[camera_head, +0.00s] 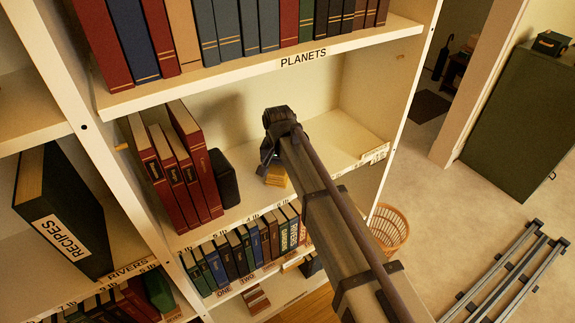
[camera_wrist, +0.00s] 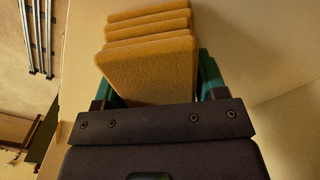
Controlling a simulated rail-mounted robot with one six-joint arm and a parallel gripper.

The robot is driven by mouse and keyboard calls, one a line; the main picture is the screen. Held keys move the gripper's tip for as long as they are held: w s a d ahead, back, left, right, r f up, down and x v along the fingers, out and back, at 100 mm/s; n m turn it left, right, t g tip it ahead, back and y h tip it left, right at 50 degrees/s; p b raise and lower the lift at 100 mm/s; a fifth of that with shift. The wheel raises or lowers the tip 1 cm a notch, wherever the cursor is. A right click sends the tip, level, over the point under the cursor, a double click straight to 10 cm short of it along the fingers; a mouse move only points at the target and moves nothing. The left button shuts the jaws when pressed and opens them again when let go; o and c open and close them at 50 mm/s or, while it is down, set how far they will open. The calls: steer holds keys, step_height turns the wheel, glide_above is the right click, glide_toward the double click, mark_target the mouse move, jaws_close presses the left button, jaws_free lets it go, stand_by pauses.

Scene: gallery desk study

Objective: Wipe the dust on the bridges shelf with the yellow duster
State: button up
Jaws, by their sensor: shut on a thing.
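The yellow duster (camera_head: 276,176) is low over the shelf (camera_head: 345,135) below the PLANETS board. It also shows large in the wrist view (camera_wrist: 152,68) as several stacked yellow layers. My gripper (camera_head: 271,163) is shut on it, with teal fingers on both sides in the wrist view (camera_wrist: 158,88). The duster looks at or just above the shelf surface; I cannot tell if it touches. A label (camera_head: 375,154) on this shelf's front edge is partly hidden by my arm and I cannot read it. I cannot make out any dust.
Red books (camera_head: 172,170) and a dark upright block (camera_head: 223,178) stand on the left of this shelf. The PLANETS board (camera_head: 265,58) with books is overhead. More books (camera_head: 245,250) fill the shelf below. The shelf's right part is clear. A wicker basket (camera_head: 390,229) stands on the floor.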

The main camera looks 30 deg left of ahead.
steer(key=shift+s+a, duration=0.3)
steer(key=shift+s, duration=0.1)
steer(key=shift+d, duration=0.1)
step_height(320, 180, up, 6)
steer(key=p, duration=0.6)
steer(key=shift+w+r, duration=0.1)
step_height(320, 180, up, 3)
steer(key=p, duration=0.3)
steer(key=shift+r, duration=0.15)
steer(key=shift+f, duration=0.2)
